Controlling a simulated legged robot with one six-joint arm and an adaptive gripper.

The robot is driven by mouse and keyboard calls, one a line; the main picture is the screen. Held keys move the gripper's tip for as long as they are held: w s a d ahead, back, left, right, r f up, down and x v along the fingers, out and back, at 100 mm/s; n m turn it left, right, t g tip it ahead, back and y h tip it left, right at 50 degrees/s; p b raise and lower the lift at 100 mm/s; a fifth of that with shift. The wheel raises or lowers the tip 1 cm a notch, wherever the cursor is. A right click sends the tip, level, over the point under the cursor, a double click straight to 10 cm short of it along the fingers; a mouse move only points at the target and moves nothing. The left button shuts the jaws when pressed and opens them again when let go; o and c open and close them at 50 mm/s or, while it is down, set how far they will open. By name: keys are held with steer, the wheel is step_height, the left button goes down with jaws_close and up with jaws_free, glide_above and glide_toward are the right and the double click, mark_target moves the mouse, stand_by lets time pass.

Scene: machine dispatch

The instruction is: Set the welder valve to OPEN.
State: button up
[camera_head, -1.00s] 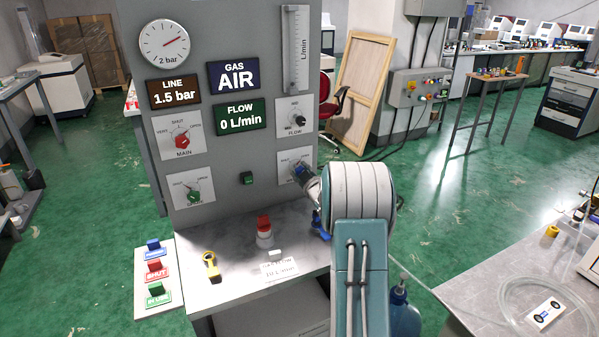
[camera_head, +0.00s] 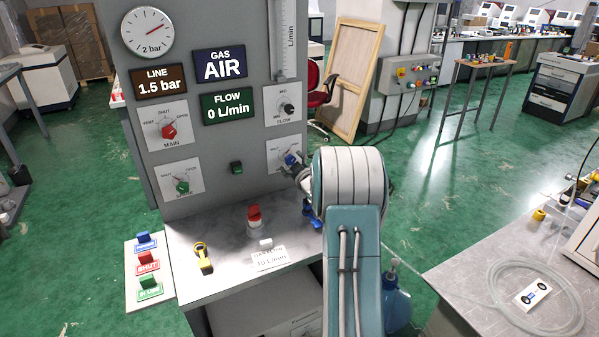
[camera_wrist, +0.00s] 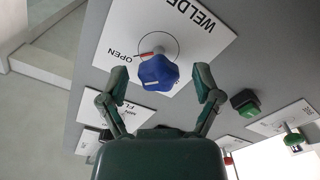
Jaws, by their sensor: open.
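The welder valve is a blue lobed knob (camera_wrist: 158,73) on a white plate (camera_wrist: 195,45) marked WELDER and OPEN. My gripper (camera_wrist: 161,76) is open, with one finger on each side of the knob and visible gaps between. In the head view my gripper (camera_head: 298,172) is just in front of the knob, partly hidden by my arm.
The grey panel (camera_head: 222,150) also carries a red MAIN knob (camera_head: 169,131), a green knob (camera_head: 182,187), a black FLOW knob (camera_head: 288,108) and a green button (camera_head: 236,168). A red-topped item (camera_head: 254,214) and yellow item (camera_head: 203,258) stand on the shelf below.

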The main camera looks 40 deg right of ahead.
steer(key=v, duration=1)
steer(key=shift+s+d+f, duration=0.1)
steer(key=shift+s+f, duration=0.05)
steer(key=shift+s, duration=0.2)
steer(key=shift+w+a+r, duration=0.1)
steer(key=shift+a+r, duration=0.1)
steer(key=shift+r, duration=0.05)
steer(key=s+a+r+m+g, duration=0.2)
steer(key=a+r+g, duration=0.15)
steer(key=a, duration=0.45)
steer(key=s+a+r+m+g, duration=0.1)
steer(key=s+a+r+g, duration=0.1)
steer(key=a+r, duration=0.5)
steer(key=s+a+f+g+y, duration=0.1)
steer(key=s+a+g+y, duration=0.1)
steer(key=s+a, duration=0.8)
steer(key=s+a+f+m+g+y, duration=0.1)
steer(key=s+a+g, duration=0.3)
steer(key=s+a, duration=0.6)
steer(key=shift+s+a+f+y, duration=0.15)
steer(key=shift+s+f+y, duration=0.55)
steer(key=shift+s, duration=0.25)
